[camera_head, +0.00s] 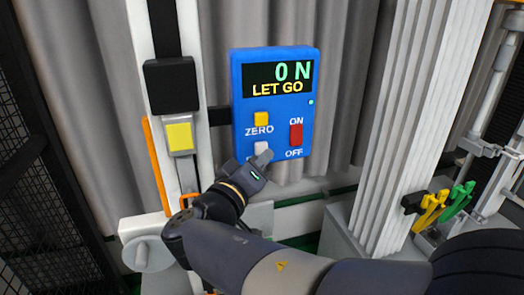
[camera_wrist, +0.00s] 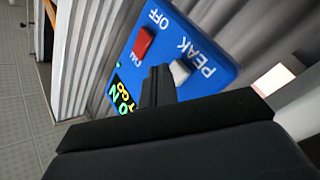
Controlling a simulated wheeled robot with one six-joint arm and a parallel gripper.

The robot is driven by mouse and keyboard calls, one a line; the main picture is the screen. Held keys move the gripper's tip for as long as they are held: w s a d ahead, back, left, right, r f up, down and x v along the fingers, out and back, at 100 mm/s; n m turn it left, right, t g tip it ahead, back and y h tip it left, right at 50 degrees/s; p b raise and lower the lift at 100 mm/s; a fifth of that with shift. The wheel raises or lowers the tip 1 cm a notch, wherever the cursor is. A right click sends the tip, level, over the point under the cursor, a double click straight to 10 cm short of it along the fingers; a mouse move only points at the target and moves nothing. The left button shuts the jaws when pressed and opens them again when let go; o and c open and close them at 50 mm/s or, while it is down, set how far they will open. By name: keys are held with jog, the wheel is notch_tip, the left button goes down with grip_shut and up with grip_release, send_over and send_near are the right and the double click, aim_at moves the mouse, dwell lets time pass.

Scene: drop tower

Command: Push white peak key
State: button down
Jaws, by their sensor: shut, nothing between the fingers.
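The white peak key (camera_head: 260,147) is on the lower left of a blue box (camera_head: 308,92) whose screen (camera_head: 278,78) reads "0 N" and "LET GO". My gripper (camera_head: 262,157) is shut and empty, its tips overlapping the lower edge of the key in the head view. In the wrist view, the white key (camera_wrist: 180,71) shows beside the word PEAK, just right of my dark fingertips (camera_wrist: 157,84). I cannot tell whether the tips touch the key.
A yellow ZERO key (camera_head: 261,118) sits above the white key, and a red ON/OFF switch (camera_head: 296,134) is to its right. A pale post (camera_head: 145,70) with a black block (camera_head: 171,85) stands left of the box. A grey curtain (camera_head: 350,40) hangs behind.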

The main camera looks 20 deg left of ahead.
jog(key=shift+w+a, duration=0.15)
jog(key=shift+w, duration=0.1)
jog(key=shift+w+a+b, duration=0.3)
jog(key=shift+w+b, duration=0.1)
jog(key=shift+b, duration=0.1)
dwell(0.7)
dwell(0.3)
jog(key=shift+s+d+b, duration=0.5)
jog(key=shift+s+b, duration=0.25)
jog(key=shift+s, duration=0.05)
jog(key=s+d+b, duration=0.1)
jog(key=s+b, duration=0.1)
jog(key=s+d+b, duration=0.1)
jog(key=s, duration=0.1)
jog(key=shift+s+d, duration=0.1)
jog(key=shift+d, duration=0.25)
jog(key=shift+a, duration=0.1)
dwell(0.3)
